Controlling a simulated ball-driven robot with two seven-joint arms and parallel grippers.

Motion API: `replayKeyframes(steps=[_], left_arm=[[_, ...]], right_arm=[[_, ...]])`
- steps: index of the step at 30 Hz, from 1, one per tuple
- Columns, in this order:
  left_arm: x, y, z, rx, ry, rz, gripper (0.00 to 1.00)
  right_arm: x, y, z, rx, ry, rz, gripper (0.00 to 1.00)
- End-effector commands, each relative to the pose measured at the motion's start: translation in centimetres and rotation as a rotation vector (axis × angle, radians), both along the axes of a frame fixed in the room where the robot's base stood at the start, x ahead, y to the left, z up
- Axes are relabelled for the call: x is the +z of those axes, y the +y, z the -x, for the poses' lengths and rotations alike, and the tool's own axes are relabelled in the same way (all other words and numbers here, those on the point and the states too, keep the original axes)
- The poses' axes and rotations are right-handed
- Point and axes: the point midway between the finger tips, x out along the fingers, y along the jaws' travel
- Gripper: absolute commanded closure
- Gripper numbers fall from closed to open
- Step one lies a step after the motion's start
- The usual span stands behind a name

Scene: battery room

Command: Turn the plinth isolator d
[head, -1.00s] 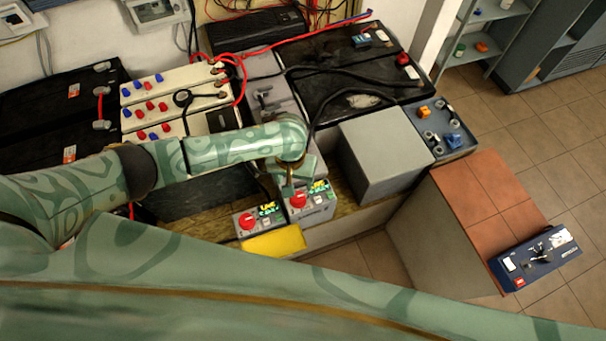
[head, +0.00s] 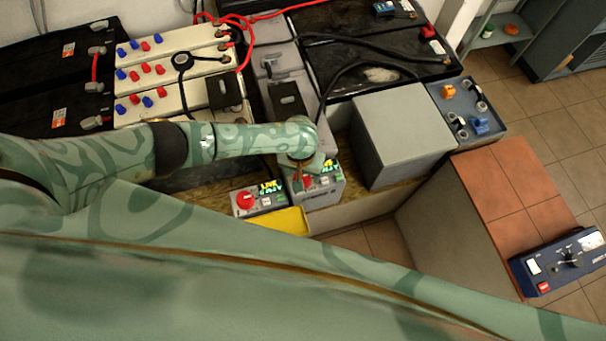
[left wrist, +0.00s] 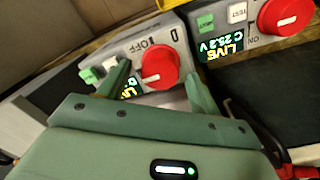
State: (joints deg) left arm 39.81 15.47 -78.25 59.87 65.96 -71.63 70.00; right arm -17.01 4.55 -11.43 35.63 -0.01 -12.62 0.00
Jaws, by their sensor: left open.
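Isolator d (head: 322,197) is a grey box with a red knob, a lit display and small buttons. It also shows in the left wrist view (left wrist: 182,96), with a "D" and "OFF" lettered by its red knob (left wrist: 160,66). The knob's white mark points toward the lower left of that view. My left gripper (head: 303,178) is over the box in the head view. In the left wrist view my open left gripper (left wrist: 160,82) has one finger on each side of the knob; contact cannot be told. The display is partly hidden by a finger. My right gripper is not in view.
A like isolator (head: 262,202), marked C, LIVE and ON in the wrist view, stands close beside d. A yellow plate (head: 278,221) lies in front. A plain grey box (head: 402,135) stands to the right. Batteries with cables (head: 370,60) stand behind.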

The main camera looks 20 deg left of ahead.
Motion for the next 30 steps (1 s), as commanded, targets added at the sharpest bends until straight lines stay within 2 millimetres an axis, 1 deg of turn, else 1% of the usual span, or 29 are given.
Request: replayKeyframes(steps=[1, 3, 11, 12, 14, 15, 16, 23, 30], left_arm=[[-0.5, 0.0, 0.0, 0.000, 0.000, 0.000, 0.36], [-0.7, 0.0, 0.0, 0.000, -0.001, 0.000, 0.36], [-0.6, 0.0, 0.0, 0.000, -0.001, 0.000, 0.36], [-0.6, 0.0, 0.0, 0.000, -0.001, 0.000, 0.47], [-0.6, 0.0, 0.0, 0.000, -0.001, 0.000, 0.64], [-0.6, 0.0, 0.0, 0.000, -0.001, 0.000, 0.75], [-0.6, 0.0, 0.0, 0.000, -0.001, 0.000, 0.81], [-0.6, 0.0, 0.0, -0.006, 0.000, 0.001, 0.81], [-0.3, -0.1, 0.1, -0.083, 0.002, 0.001, 0.81]], right_arm=[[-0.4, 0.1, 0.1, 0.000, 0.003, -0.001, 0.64], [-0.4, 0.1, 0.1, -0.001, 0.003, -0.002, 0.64], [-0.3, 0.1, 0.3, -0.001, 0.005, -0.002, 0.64], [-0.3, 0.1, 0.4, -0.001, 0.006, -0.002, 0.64], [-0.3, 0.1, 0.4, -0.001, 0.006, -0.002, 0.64], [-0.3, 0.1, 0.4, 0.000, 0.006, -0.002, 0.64], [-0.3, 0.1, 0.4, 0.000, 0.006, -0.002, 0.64], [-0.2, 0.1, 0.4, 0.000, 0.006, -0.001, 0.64], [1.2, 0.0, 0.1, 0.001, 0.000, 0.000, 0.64]])
